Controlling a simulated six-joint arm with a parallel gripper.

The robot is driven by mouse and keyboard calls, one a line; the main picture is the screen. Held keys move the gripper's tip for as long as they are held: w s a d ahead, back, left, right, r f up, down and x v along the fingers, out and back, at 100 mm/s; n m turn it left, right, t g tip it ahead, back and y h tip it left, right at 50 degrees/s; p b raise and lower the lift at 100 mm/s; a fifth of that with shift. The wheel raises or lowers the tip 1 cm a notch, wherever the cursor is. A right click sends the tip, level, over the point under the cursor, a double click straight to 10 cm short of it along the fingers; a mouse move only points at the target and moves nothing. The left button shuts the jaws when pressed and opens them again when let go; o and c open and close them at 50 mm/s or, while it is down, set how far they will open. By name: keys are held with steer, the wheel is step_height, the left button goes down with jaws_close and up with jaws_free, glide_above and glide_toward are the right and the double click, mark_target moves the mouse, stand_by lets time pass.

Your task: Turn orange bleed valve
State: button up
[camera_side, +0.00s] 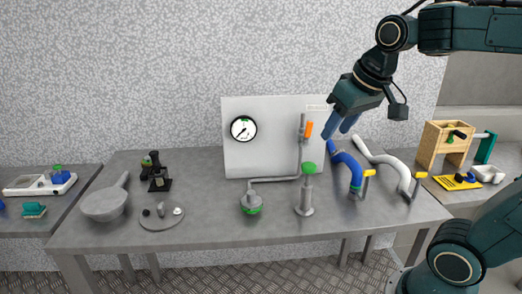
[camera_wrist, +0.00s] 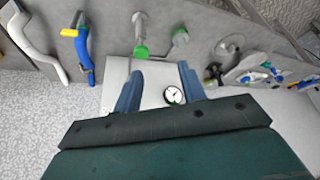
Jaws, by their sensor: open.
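The orange bleed valve (camera_side: 308,129) is a small upright orange handle on a thin grey pipe in front of the white panel (camera_side: 270,165). My gripper (camera_side: 338,128) is just right of the valve in the side view, tilted down to the left, its blue fingers apart with nothing seen between them. Whether a finger touches the valve I cannot tell. In the wrist view my open gripper (camera_wrist: 158,86) frames part of the white panel. The round gauge (camera_side: 243,129) is left of the valve and shows in the wrist view (camera_wrist: 174,95). The orange valve is not visible in the wrist view.
A grey pan (camera_side: 106,203) and a black microscope-like device (camera_side: 158,172) are at left. The table front is clear.

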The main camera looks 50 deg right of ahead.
steer(key=shift+c, duration=0.7)
step_height(320, 180, up, 2)
steer(key=r+n+g+y, duration=0.1)
steer(key=n+g, duration=0.4)
steer(key=n, duration=0.7)
glide_above(309, 127)
steer(key=shift+w+d+f, duration=0.2)
steer(key=shift+d+f, duration=0.05)
steer(key=shift+d, duration=0.05)
steer(key=shift+f, duration=0.15)
steer(key=shift+f, duration=6.75)
jaws_close()
